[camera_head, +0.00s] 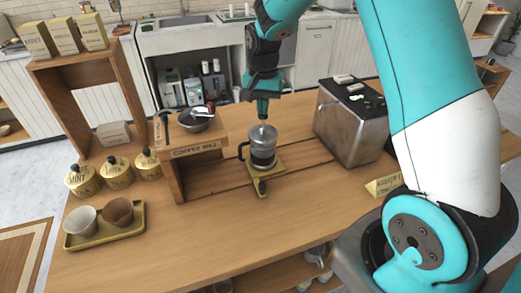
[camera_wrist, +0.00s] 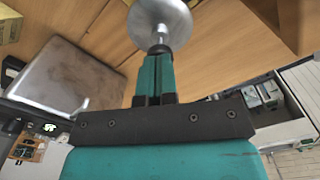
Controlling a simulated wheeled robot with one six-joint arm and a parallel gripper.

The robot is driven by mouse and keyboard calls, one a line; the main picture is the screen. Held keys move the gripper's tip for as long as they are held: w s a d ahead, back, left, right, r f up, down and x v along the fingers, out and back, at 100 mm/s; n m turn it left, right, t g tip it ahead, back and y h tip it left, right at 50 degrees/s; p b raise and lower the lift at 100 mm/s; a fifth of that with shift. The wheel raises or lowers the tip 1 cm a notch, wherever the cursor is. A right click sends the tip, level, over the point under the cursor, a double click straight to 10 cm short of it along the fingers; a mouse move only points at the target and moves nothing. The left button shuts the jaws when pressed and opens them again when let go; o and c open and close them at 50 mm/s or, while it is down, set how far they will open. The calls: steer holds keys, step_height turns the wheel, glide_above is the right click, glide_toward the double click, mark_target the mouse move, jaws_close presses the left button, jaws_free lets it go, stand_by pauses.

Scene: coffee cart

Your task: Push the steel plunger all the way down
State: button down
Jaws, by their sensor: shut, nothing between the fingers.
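The French press (camera_head: 263,152) is a glass jug with dark coffee inside, a metal lid and a black handle on its left. It stands upright on a small tray (camera_head: 281,165) on the wooden counter. Its steel plunger (camera_head: 263,124) rises from the lid, directly below my gripper. My gripper (camera_head: 263,116) points straight down with its fingers shut and empty. In the wrist view my fingertips (camera_wrist: 158,54) are at the plunger rod (camera_wrist: 160,38), above the round steel lid (camera_wrist: 163,18). I cannot tell whether they touch the plunger's top.
The wooden coffee mill stand (camera_head: 196,150) with a metal bowl (camera_head: 194,122) is left of the press. A steel appliance (camera_head: 349,130) stands to the right. Several yellow jars (camera_head: 117,172) and a tray with cups (camera_head: 88,240) are at left.

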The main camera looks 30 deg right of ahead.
steer(key=shift+f+b, duration=0.6)
steer(key=shift+f, duration=0.5)
step_height(320, 180, up, 8)
steer(key=p, duration=0.6)
steer(key=shift+r+p, duration=0.1)
steer(key=shift+p, duration=0.2)
steer(key=s+a+r+n+y+b, duration=0.2)
steer(key=s+a+r+n+b, duration=0.25)
steer(key=s+a+n, duration=0.6)
steer(key=s+a+n+y+b, duration=0.1)
steer(key=s+a, duration=0.3)
steer(key=s, duration=0.5)
steer(key=s+a+n+y+b, duration=0.1)
steer(key=s+a+n, duration=0.2)
steer(key=s, duration=0.6)
steer(key=shift+a+r+n, duration=0.3)
steer(key=shift+a+n, duration=0.05)
steer(key=shift+a, duration=0.25)
